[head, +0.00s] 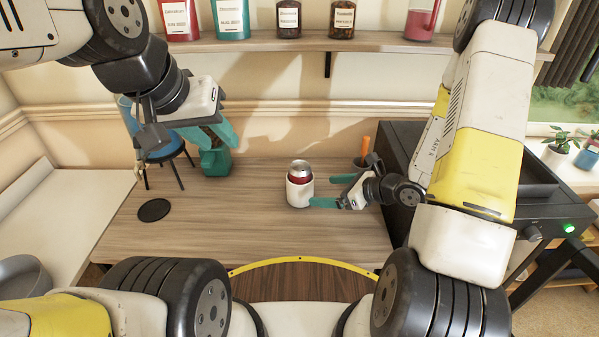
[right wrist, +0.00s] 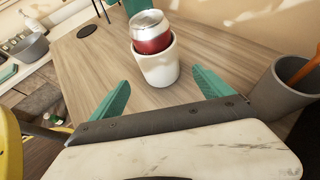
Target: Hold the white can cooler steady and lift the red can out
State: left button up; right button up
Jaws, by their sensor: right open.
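The white can cooler (head: 300,192) stands upright on the wooden table, with the red can (head: 299,172) inside it; the can's silver top and a red band show above the rim. Both also show in the right wrist view, the cooler (right wrist: 158,67) and the can (right wrist: 150,35). My right gripper (head: 321,190) is open and empty, low over the table to the right of the cooler. Its teal fingers point at the cooler, which stands ahead of and between them. My left gripper (head: 215,152) is behind and left of the cooler, apart from it; its finger gap is unclear.
A grey cup (right wrist: 284,92) with an orange-handled thing stands close on the right, near a black grill-like unit (head: 400,140). A black disc (head: 154,210) lies on the left of the table (head: 240,225). A shelf (head: 270,45) with jars hangs behind. The table's front middle is clear.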

aim_at(310, 190)
jog(key=x, duration=0.9)
jog(key=shift+w+a+f, duration=0.1)
jog(key=shift+a, duration=0.25)
